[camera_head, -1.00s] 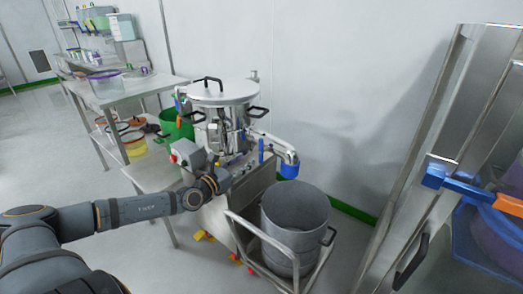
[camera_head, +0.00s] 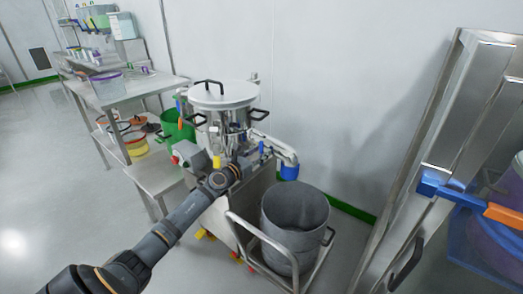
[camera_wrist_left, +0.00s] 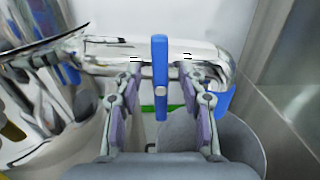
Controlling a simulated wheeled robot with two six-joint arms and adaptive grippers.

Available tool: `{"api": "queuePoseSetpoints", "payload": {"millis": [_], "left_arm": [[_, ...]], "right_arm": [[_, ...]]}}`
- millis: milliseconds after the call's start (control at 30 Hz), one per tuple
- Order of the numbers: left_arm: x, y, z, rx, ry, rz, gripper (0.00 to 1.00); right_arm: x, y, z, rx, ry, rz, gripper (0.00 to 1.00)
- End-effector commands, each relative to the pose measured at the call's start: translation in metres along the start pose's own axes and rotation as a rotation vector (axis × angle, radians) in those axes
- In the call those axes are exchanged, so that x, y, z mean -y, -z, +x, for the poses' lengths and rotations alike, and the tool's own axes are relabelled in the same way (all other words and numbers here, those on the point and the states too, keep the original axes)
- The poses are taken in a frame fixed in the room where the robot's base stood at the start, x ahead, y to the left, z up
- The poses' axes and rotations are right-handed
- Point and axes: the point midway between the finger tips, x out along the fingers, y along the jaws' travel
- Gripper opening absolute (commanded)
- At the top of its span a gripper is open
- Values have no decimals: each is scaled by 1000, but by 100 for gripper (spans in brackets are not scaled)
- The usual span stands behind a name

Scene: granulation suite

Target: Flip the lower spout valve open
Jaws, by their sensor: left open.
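The spout is a chrome pipe (camera_head: 279,148) low on the steel vessel (camera_head: 222,98), ending in a blue mouth (camera_head: 289,172). Its valve handle is a blue lever, upright in the left wrist view (camera_wrist_left: 160,50). My left gripper (camera_wrist_left: 161,84) is open, with one finger on each side of the lever. I cannot tell whether either finger touches it. In the head view my left gripper (camera_head: 252,157) is beside the spout and partly hidden by my wrist. My right gripper is not in view.
A grey drum (camera_head: 271,237) on a cart stands below the spout mouth. A steel frame with a blue and orange latch (camera_head: 455,193) is at the right. A steel table (camera_head: 150,85) and a green bucket (camera_head: 172,127) are at the left.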

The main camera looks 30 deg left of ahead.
Motion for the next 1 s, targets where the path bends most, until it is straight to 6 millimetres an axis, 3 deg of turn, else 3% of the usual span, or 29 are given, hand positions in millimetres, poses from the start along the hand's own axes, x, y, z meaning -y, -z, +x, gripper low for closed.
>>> {"api": "queuePoseSetpoints", "payload": {"millis": [133, 400, 700, 1000], "left_arm": [[1, 1, 10, -1, 1, -1, 41], [1, 1, 11, -2, 1, 0, 41], [1, 1, 11, -2, 1, 0, 0], [0, 1, 11, -2, 1, -15, 0]], "right_arm": [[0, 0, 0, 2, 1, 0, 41], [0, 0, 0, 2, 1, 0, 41], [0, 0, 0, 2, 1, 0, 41], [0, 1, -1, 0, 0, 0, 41]]}}
